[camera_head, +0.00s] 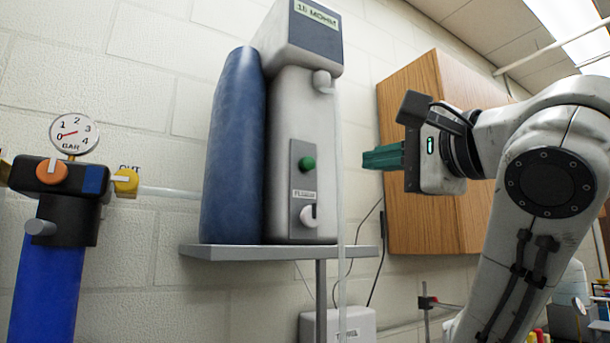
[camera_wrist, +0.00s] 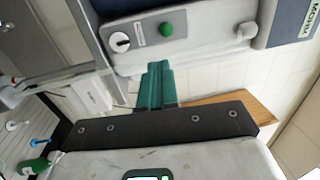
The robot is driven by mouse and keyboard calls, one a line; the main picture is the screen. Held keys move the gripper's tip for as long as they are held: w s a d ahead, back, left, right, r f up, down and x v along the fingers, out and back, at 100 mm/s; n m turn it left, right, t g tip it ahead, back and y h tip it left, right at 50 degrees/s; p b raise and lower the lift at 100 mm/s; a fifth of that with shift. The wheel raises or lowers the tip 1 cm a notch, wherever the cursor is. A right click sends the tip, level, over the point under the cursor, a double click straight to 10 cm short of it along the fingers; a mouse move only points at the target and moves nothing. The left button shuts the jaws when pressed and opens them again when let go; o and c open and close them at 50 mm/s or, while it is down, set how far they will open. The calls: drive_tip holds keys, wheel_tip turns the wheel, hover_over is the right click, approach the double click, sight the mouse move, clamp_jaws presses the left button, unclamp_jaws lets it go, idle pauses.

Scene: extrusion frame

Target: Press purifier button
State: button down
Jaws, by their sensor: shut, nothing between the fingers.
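The purifier (camera_head: 300,120) is a white-grey unit with a blue cylinder (camera_head: 233,150) at its left and a small display on top. It stands on a grey shelf (camera_head: 270,252). Its green button (camera_head: 307,163) sits on a grey front panel above a white knob (camera_head: 309,215). In the wrist view the button (camera_wrist: 166,30) and the knob (camera_wrist: 120,42) are both in sight. My gripper (camera_head: 368,158) has green fingers, shut and empty. It is to the right of the button, at about its height, and does not touch it. In the wrist view the fingers (camera_wrist: 157,78) point toward the panel.
A wooden cabinet (camera_head: 425,215) hangs on the wall behind my gripper. A blue filter housing (camera_head: 48,280) with a pressure gauge (camera_head: 74,133) stands at the left. A clear tube (camera_head: 341,180) hangs down the purifier's right side. A white box (camera_head: 350,325) is below the shelf.

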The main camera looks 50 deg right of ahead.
sight(310, 169)
drive_tip(key=shift+r, duration=0.15)
drive_tip(key=shift+w, duration=0.2)
drive_tip(key=p+x, duration=0.4)
drive_tip(key=x, duration=0.8)
drive_tip(key=shift+w+d+r, duration=0.15)
drive_tip(key=shift+w+d, duration=0.05)
drive_tip(key=shift+w, duration=0.1)
drive_tip(key=shift+w+d+p, duration=0.1)
drive_tip(key=shift+w+p, duration=0.3)
drive_tip(key=shift+w, duration=0.2)
